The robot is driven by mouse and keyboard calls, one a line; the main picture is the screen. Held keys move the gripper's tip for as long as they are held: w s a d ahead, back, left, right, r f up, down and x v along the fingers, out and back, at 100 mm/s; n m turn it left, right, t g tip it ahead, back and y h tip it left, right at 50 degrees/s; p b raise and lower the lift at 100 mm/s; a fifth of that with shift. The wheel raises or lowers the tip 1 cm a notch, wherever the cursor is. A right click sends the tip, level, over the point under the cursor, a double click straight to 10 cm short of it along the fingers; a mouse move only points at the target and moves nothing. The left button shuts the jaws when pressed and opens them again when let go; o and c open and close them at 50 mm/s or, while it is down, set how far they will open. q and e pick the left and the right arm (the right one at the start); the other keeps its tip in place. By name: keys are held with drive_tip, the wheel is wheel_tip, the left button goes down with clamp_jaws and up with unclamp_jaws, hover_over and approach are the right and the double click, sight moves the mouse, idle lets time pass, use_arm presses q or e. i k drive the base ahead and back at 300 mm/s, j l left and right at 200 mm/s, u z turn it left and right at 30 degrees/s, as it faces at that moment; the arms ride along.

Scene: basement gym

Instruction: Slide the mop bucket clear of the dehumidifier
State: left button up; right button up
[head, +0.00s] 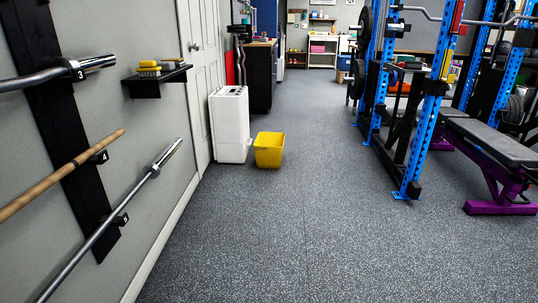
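A yellow mop bucket (269,152) stands upright on the grey speckled floor, ahead and a little left of the middle of the head view. The white dehumidifier (230,126) stands just left of it and slightly behind, near the left wall. The bucket is close to the dehumidifier's right front side; I cannot tell whether they touch. Neither of my grippers shows in the head view.
A wall rack (70,110) with bars is at near left, with a small black shelf (157,79) beyond. A blue power rack (424,130) and a purple-framed bench (500,208) stand at right. The middle floor (320,200) is clear.

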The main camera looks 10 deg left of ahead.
sight(270, 150)
drive_tip(key=i+l, duration=0.1)
drive_tip(key=i, duration=2.3)
drive_tip(key=l+z, duration=0.05)
drive_tip(key=l, duration=0.1)
